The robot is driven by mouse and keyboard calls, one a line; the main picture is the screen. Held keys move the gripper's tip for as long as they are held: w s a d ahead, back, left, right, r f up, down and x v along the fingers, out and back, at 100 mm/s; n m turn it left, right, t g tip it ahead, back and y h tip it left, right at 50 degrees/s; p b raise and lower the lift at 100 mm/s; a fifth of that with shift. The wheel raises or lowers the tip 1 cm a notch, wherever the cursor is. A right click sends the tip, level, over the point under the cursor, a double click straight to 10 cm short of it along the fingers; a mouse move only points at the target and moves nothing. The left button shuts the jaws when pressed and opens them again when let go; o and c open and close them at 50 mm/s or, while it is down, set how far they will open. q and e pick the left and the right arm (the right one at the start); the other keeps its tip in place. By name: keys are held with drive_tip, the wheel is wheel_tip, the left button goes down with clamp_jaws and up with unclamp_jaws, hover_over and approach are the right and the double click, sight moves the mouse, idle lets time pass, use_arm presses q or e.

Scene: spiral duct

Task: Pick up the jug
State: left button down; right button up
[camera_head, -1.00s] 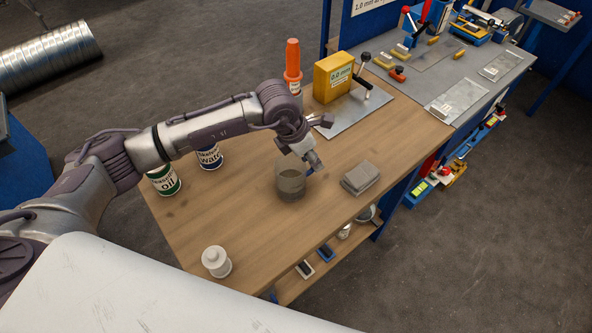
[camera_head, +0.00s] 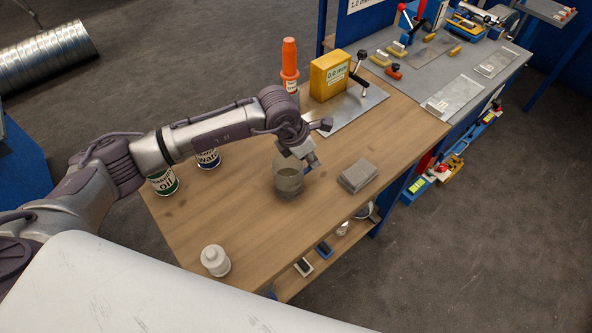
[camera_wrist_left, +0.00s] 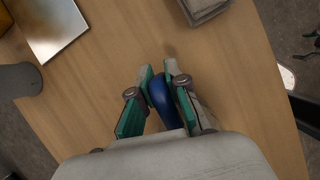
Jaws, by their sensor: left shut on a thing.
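The jug (camera_head: 288,181) is a clear, greyish vessel standing upright on the wooden bench, with a blue handle (camera_head: 307,170) on its right side. My left gripper (camera_head: 309,162) comes down over that handle. In the left wrist view, the green-padded fingers of my left gripper (camera_wrist_left: 158,72) are closed on both sides of the blue handle (camera_wrist_left: 160,95). The jug's body is mostly hidden in that view. My right gripper is not in view.
A grey block (camera_head: 358,176) lies right of the jug. A white bottle (camera_head: 215,260) stands near the front. Oil (camera_head: 163,182) and water (camera_head: 208,158) cans stand left. An orange bottle (camera_head: 289,65), a yellow box (camera_head: 330,76) and a metal sheet (camera_head: 350,112) are behind.

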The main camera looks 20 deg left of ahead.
use_arm(q)
drive_tip(key=shift+r, duration=0.2)
drive_tip(key=shift+r+b, duration=0.5)
drive_tip(key=shift+r, duration=0.3)
drive_tip(key=shift+r+b, duration=0.4)
drive_tip(key=shift+r, duration=0.55)
drive_tip(key=s+d+r+b, duration=0.3)
drive_tip(key=d+r, duration=0.4)
drive_tip(key=d, duration=0.3)
drive_tip(key=shift+s+d+b, duration=0.3)
drive_tip(key=shift+s+d, duration=0.05)
drive_tip(key=shift+s, duration=0.4)
drive_tip(key=shift+s, duration=0.1)
